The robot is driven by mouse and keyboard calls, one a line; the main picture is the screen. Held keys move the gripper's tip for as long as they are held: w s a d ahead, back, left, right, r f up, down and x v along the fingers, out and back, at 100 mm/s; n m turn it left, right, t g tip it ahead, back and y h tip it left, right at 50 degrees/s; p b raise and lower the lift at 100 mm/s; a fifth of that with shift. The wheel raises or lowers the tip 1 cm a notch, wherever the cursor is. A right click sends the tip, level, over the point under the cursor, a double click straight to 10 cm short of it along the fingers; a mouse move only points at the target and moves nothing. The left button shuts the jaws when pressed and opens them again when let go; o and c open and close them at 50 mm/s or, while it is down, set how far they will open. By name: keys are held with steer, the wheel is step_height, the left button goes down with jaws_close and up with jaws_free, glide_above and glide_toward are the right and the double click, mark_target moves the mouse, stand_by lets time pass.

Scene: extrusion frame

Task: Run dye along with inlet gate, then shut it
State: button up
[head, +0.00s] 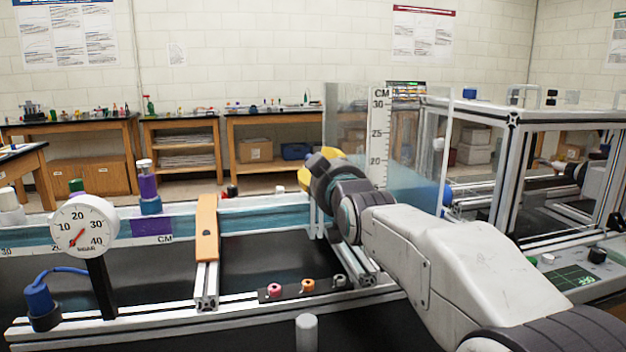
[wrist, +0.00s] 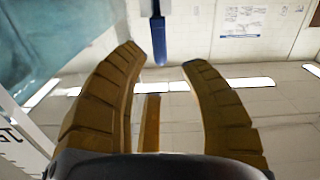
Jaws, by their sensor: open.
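My gripper (head: 311,166) is at the clear upright tank, left of its ruler; the arm hides part of the tank. In the wrist view my gripper (wrist: 161,57) has its two yellow-brown fingers spread, with nothing clasped. A blue bar (wrist: 158,42) shows between and beyond the fingertips; I cannot tell whether it belongs to the inlet gate. The clear tank (head: 347,105) has a white centimetre ruler (head: 379,125) and blue water low down. A purple and blue bottle-like piece (head: 148,187), possibly the dye, stands on the channel at left. No gate is clearly identifiable.
A round pressure gauge (head: 83,226) stands at the front left. An orange bar (head: 207,228) crosses the water channel (head: 270,216). A dark strip with several small knobs (head: 308,286) lies on the front rail. A framed bench (head: 512,117) stands at right.

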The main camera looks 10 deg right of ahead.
steer(key=shift+w, duration=3.9)
steer(key=shift+o, duration=0.4)
jaws_close()
